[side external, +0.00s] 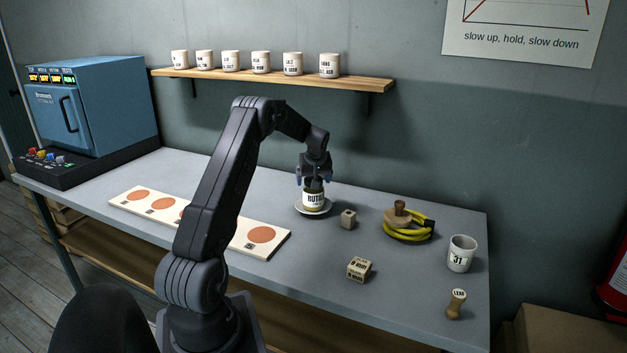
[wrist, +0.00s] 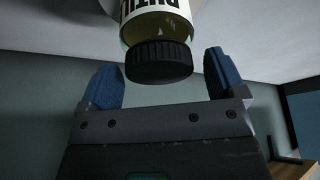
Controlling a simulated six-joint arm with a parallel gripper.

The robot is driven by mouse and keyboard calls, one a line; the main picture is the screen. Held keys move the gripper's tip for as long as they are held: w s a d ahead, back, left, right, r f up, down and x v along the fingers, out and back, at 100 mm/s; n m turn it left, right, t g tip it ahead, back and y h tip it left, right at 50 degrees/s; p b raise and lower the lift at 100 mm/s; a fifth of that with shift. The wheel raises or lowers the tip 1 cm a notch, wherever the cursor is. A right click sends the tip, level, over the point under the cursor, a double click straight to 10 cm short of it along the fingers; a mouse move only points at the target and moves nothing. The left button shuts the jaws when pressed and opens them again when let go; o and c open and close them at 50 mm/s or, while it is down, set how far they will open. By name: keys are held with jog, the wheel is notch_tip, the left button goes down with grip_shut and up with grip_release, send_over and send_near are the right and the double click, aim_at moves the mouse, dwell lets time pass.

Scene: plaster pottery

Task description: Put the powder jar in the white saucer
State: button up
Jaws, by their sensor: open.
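The powder jar (side external: 313,198) is a small jar with a white label and dark lettering. It stands upright in the white saucer (side external: 314,211) in the side view. In the wrist view the jar (wrist: 158,20) shows its ribbed black lid between my fingers. My gripper (side external: 314,180) is directly above the jar, pointing down. In the wrist view my gripper (wrist: 165,82) has its blue fingertips spread wide, with gaps on both sides of the lid. The saucer's far side is partly hidden by the jar.
A small wooden block (side external: 348,219) lies right of the saucer. A board with orange discs (side external: 262,235) lies left. A shelf of cups (side external: 272,80) hangs behind.

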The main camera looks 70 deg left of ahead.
jog(key=w+v, duration=0.1)
jog(key=v, duration=1.1)
jog(key=s+d+r+m+t+h, duration=0.15)
jog(key=d+r+m, duration=0.3)
jog(key=d, duration=0.95)
jog(key=d+r+m+t, duration=0.2)
jog(key=d+r+m, duration=0.3)
jog(key=d, duration=1)
jog(key=s+d+f+m+h, duration=0.1)
jog(key=s+d+m, duration=0.2)
jog(key=s+d, duration=0.5)
jog(key=s+d+f+m+t+h, duration=0.1)
jog(key=s+d+f+m+h, duration=0.1)
jog(key=s+d, duration=0.6)
jog(key=shift+d+m, duration=0.85)
jog(key=shift+d, duration=0.2)
